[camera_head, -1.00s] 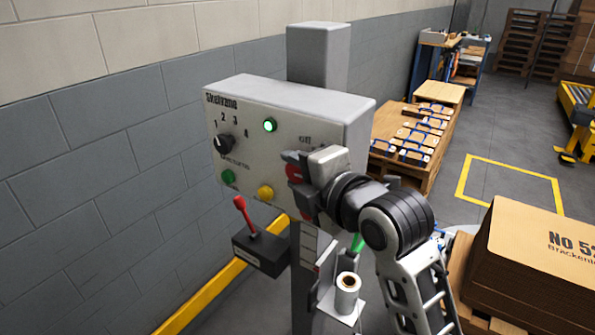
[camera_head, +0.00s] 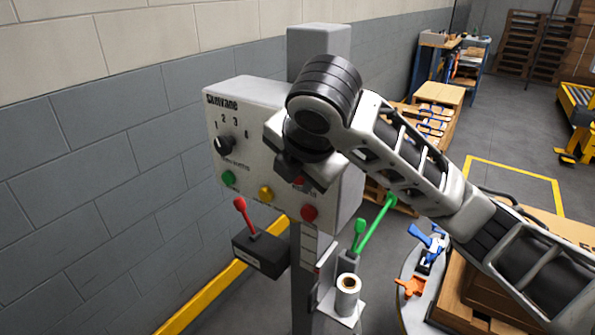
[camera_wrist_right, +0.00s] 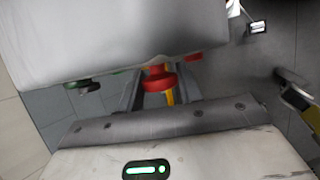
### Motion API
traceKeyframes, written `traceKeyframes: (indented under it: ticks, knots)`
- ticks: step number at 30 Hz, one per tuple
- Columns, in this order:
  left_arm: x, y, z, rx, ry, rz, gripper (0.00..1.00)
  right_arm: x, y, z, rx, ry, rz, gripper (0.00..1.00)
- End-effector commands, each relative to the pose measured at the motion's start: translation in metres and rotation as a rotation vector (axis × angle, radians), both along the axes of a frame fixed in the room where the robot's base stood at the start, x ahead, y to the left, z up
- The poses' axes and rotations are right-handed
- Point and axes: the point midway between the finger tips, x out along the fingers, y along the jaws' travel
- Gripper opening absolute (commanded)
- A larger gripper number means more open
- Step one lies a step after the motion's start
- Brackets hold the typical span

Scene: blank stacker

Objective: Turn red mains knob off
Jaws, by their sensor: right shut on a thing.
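The red mains knob (camera_head: 299,181) is on the front of the grey control panel (camera_head: 341,202), mostly hidden behind my right gripper (camera_head: 297,171) in the head view. In the right wrist view the red knob (camera_wrist_right: 160,82) sits between the two dark fingers of my right gripper (camera_wrist_right: 160,90). The gripper is shut on it, with the wrist twisted over the panel. The off label and the knob's pointer are hidden, so its setting cannot be read. My left gripper is not in view.
A red button (camera_head: 309,213) sits just below the knob. Yellow (camera_head: 266,194) and green (camera_head: 229,178) buttons and a black dial (camera_head: 224,144) lie left. A red lever (camera_head: 244,216) and a green lever (camera_head: 359,234) stand below. A grey post (camera_head: 319,50) rises behind.

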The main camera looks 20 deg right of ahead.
Motion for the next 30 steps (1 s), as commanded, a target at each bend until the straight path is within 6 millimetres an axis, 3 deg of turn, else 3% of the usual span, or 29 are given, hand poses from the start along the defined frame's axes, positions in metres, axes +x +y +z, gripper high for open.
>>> traceKeyframes:
  ticks: [18, 30]
  knots:
    - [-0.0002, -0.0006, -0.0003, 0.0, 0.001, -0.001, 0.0, 0.0018, 0.0008, 0.0008, -0.322, 0.415, -0.008, 0.13]
    - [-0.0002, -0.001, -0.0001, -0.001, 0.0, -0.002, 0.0, 0.0008, 0.002, -0.0016, -0.411, 0.535, 0.001, 0.13]
